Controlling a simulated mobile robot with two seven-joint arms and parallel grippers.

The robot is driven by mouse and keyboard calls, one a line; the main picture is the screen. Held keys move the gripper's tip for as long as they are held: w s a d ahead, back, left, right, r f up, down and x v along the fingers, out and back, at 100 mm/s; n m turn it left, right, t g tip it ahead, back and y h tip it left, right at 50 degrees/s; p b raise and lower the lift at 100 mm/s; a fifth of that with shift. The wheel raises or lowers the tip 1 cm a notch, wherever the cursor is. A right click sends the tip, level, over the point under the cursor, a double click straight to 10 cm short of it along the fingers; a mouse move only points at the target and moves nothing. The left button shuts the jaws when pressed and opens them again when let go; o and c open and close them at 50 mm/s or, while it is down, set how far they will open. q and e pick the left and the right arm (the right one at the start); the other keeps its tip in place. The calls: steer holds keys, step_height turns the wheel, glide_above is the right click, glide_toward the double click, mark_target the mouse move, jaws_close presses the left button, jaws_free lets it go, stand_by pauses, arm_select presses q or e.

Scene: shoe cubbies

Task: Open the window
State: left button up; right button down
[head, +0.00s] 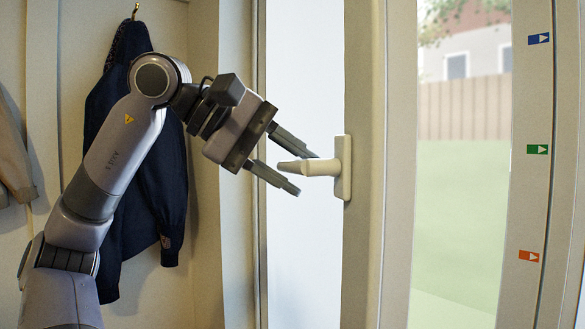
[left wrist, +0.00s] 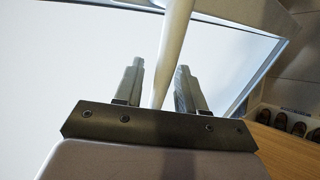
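The window handle (head: 313,167) is a cream lever on an upright plate (head: 343,168) fixed to the window frame (head: 362,250). The lever points left, roughly level. My left gripper (head: 305,171) is open, one finger above the lever and one below it. In the left wrist view the handle (left wrist: 172,50) runs between the two fingers of my left gripper (left wrist: 162,75), with a visible gap on the left side. The lever's tip lies between the fingers, and the grip is not closed on it. The window looks shut. My right gripper is not in view.
A dark blue jacket (head: 150,180) hangs on a hook behind my left arm. Beige clothing (head: 12,150) hangs at the far left. Blue, green and red arrow markers (head: 537,149) are on the frame at right. Several shoes (left wrist: 298,128) show at the right of the left wrist view.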

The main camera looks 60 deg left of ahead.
arm_select(q)
steer(key=p+v, duration=0.1)
steer(key=v, duration=0.6)
stand_by(0.3)
steer(key=shift+s, duration=0.15)
stand_by(0.4)
